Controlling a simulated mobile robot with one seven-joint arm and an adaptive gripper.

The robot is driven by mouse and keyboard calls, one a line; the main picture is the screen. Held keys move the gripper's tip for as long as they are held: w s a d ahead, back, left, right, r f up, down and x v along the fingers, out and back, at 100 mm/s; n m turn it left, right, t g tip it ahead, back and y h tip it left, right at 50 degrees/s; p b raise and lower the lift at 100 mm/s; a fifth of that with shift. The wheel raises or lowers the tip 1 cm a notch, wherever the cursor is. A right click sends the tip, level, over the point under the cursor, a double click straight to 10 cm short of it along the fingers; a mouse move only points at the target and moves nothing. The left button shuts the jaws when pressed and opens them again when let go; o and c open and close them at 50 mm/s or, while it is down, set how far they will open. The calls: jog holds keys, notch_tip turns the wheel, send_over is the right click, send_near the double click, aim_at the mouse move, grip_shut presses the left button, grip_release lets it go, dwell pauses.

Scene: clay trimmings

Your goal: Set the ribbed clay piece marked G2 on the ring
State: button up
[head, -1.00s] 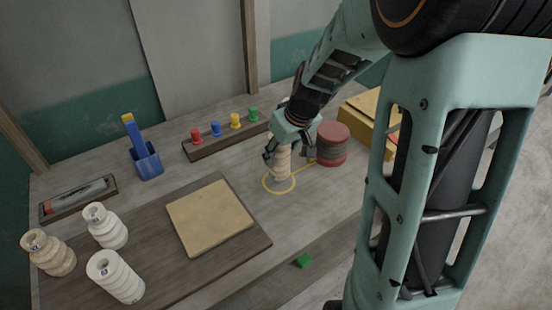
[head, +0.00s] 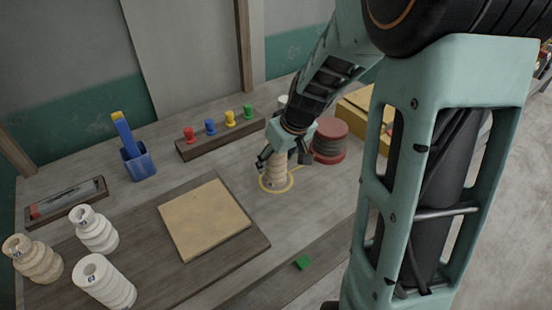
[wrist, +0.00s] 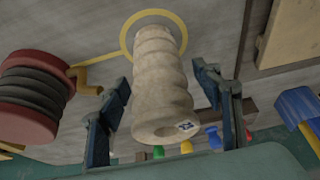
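A beige ribbed clay piece (head: 277,168) stands upright inside the yellow ring (head: 291,185) on the table. In the wrist view the piece (wrist: 158,80) has its top towards me, with a hole and a small blue-and-white mark too small to read. Its base is within the ring (wrist: 125,38). My gripper (head: 283,162) is around the piece from above. In the wrist view my gripper's fingers (wrist: 160,88) are on either side of it, with a gap visible at the right; the left finger is close to it.
A red-and-dark round stack (head: 330,142) stands close right of the ring. Several ribbed pieces (head: 95,230) stand at the left.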

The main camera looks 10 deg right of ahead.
jog(key=shift+r, duration=0.5)
jog(key=v, duration=1.1)
jog(key=shift+p, duration=0.3)
jog(key=shift+s+r, duration=0.1)
jog(key=shift+r, duration=0.05)
